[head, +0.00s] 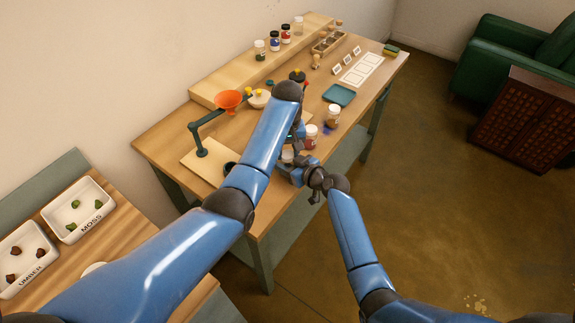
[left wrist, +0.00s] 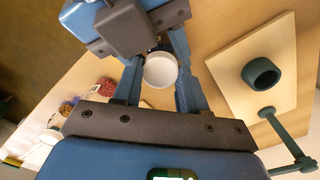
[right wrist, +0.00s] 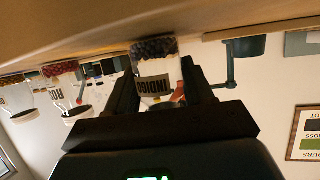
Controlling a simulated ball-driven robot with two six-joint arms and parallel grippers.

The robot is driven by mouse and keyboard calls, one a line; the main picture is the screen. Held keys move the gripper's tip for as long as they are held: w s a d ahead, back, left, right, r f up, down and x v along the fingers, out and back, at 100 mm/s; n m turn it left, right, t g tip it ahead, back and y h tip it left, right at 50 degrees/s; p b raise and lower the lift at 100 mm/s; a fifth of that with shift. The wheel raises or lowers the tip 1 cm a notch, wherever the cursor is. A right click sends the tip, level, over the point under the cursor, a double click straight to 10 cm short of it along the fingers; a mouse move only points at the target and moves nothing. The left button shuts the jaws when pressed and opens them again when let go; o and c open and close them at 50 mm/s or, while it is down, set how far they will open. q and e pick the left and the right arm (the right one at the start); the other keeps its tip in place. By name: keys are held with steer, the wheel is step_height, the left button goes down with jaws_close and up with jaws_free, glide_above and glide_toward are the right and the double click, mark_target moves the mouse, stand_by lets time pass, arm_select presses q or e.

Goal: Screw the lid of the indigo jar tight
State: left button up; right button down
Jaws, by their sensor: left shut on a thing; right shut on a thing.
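The indigo jar (right wrist: 153,83) shows its INDIGO label and dark contents between the fingers of my right gripper (right wrist: 158,92), which is shut on it. A round white lid (left wrist: 161,71) sits between the fingers of my left gripper (left wrist: 159,78), which is shut on it from above. The lid covers the jar's mouth from above in the left wrist view; whether it sits tight I cannot tell. In the head view, my arms mostly hide the jar and lid near the table's front edge.
A red-filled jar (head: 311,138) and a brown-filled jar (head: 333,113) stand close by, with a blue patch (head: 329,127) between them. A stand with an orange funnel (head: 228,98) is at the left. A teal tray (head: 339,95) lies behind. Several jars stand on the back ledge.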

arm_select(q)
steer(key=o, duration=1.2)
steer(key=shift+c, duration=0.2)
steer(key=shift+r, duration=2.25)
steer(key=shift+r, duration=0.2)
steer(key=shift+c, duration=1.3)
steer(key=shift+r, duration=1.55)
